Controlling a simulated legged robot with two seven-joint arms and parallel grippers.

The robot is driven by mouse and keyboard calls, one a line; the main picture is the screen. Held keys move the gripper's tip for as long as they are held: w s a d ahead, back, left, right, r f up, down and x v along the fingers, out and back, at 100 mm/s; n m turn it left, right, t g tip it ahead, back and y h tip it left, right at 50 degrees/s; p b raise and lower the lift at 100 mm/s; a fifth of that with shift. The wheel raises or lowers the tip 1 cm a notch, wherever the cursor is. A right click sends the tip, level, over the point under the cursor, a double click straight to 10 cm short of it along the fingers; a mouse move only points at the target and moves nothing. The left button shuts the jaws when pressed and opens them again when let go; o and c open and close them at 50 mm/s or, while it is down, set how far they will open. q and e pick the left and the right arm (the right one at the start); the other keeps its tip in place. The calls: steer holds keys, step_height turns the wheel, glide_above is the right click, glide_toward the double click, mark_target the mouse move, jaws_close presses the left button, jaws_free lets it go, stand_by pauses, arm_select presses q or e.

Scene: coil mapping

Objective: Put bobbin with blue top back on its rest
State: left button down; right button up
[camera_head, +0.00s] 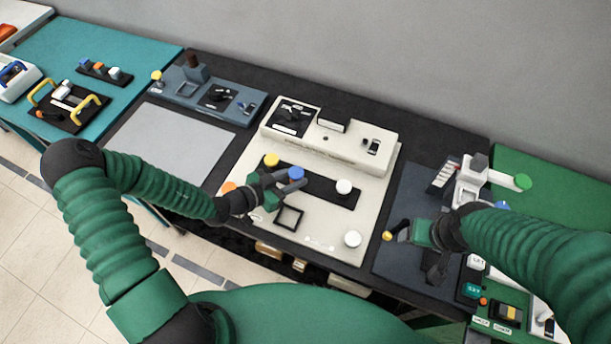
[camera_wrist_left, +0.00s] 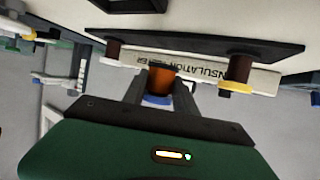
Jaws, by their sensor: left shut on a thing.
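The bobbin with the blue top (camera_head: 296,173) is between the fingers of my left gripper (camera_head: 284,184), which is shut on it. In the left wrist view, its copper-coloured body (camera_wrist_left: 162,78) shows between the two fingers, with the blue rim toward my gripper. The dark rest strip (camera_head: 320,189) lies right by it and holds a yellow-topped bobbin (camera_head: 271,160) and a white-topped bobbin (camera_head: 344,187). In the wrist view, the held bobbin appears apart from the strip (camera_wrist_left: 200,36), between these two. My right gripper (camera_head: 422,246) is over the right-hand panel; its fingers are unclear.
The strip is on a cream insulation tester (camera_head: 335,140) with a raised back block. A black square frame (camera_head: 289,217), a white knob (camera_head: 352,239) and an orange knob (camera_head: 228,187) are near its front. A grey mat (camera_head: 175,140) lies clear to the left.

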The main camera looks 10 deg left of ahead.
arm_select(q)
steer(key=w+d, duration=0.1)
steer(key=w, duration=0.1)
steer(key=w+d, duration=0.1)
steer(key=shift+w+d+f, duration=0.15)
steer(key=shift+d+f, duration=0.1)
steer(key=shift+d, duration=0.1)
step_height(320, 180, down, 3)
steer(key=shift+a+r, duration=0.1)
steer(key=shift+a, duration=0.05)
steer(key=shift+a+f, duration=0.1)
steer(key=shift+f, duration=0.25)
steer(key=c, duration=1)
jaws_free()
steer(key=shift+o, duration=0.2)
